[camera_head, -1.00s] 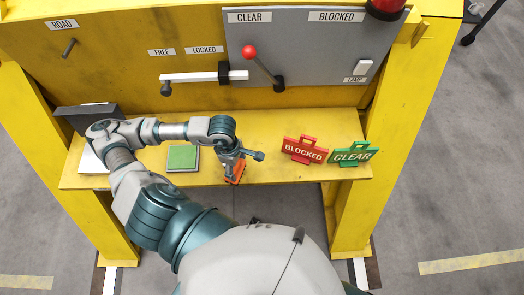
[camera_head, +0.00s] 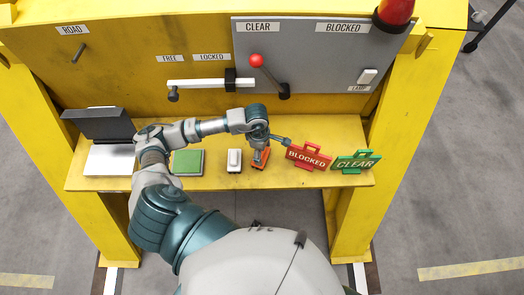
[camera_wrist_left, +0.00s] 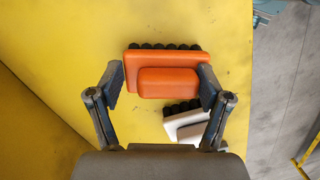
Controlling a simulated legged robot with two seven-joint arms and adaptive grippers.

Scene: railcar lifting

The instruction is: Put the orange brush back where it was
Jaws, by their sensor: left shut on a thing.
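The orange brush (camera_wrist_left: 168,82) lies between the two fingers of my left gripper (camera_wrist_left: 160,88) in the left wrist view, with its dark bristles along the far edge. The fingers are shut on its sides. In the head view the orange brush (camera_head: 261,158) shows partly under my left gripper (camera_head: 260,150), over the yellow shelf (camera_head: 220,180) and just left of the red BLOCKED sign. I cannot tell whether it touches the shelf. A white brush (camera_head: 234,161) stands on the shelf to its left and also shows in the left wrist view (camera_wrist_left: 192,128). My right gripper is not in view.
A red BLOCKED sign (camera_head: 308,157) and a green CLEAR sign (camera_head: 356,162) stand at the shelf's right. A green pad (camera_head: 187,163) and an open dark-lidded box (camera_head: 108,158) are at the left. A red-knobbed lever (camera_head: 268,75) and a white bar (camera_head: 205,83) are above.

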